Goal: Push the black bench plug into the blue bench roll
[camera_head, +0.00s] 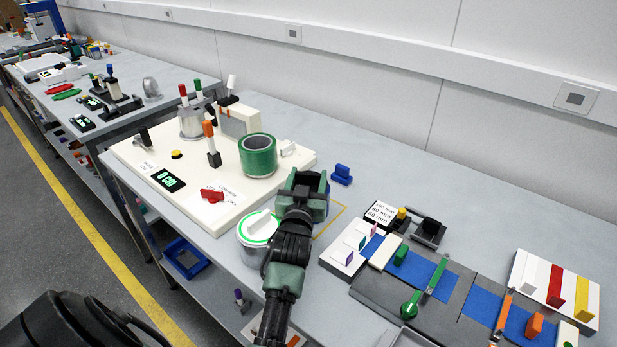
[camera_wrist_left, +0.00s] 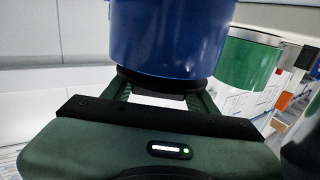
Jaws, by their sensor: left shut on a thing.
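My left gripper (camera_head: 306,182) comes up from the bottom middle of the head view, over the bench beside the white board. In the left wrist view the gripper (camera_wrist_left: 162,98) is shut on the black bench plug (camera_wrist_left: 160,84), a dark band between the fingertips. The plug is right against the end of the blue bench roll (camera_wrist_left: 172,38), a wide glossy cylinder. How deep the plug sits in the roll cannot be told. In the head view the gripper hides the plug and nearly all of the roll. My right gripper is not in view.
A green roll (camera_head: 258,160) stands on the white board (camera_head: 290,170), left of the gripper. A white tin with a green rim (camera_head: 252,250) is close to my left arm. A small blue block (camera_head: 342,174) lies just right of the gripper. The bench behind is clear.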

